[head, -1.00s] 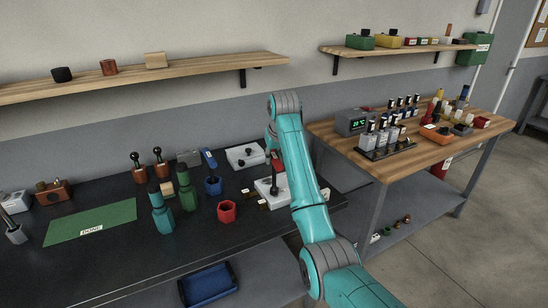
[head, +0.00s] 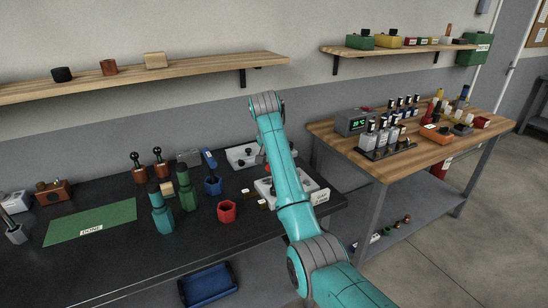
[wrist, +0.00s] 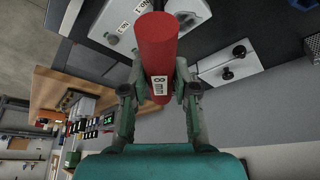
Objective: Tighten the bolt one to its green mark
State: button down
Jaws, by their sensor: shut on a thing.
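My gripper (wrist: 158,82) is shut on a red cylindrical tool (wrist: 158,45) with a white "8 mm" label. The tool's far end lies over a white block (wrist: 112,27) bearing a label that reads like "No. 1". The tool hides the spot under its end, so I cannot tell whether it touches a bolt. No bolt one or green mark can be made out. In the head view, the white block (head: 264,187) shows on the dark bench, partly behind my arm, which also hides most of my gripper.
A second white block (head: 243,155) with dark knobs stands behind. A "CAP" sign (head: 321,197) is at the right. A green mat (head: 90,222) lies far left.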

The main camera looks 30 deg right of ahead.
dwell(0.3)
jog(key=m+g, duration=0.1)
jog(key=m, duration=0.2)
jog(key=shift+m+h, duration=0.4)
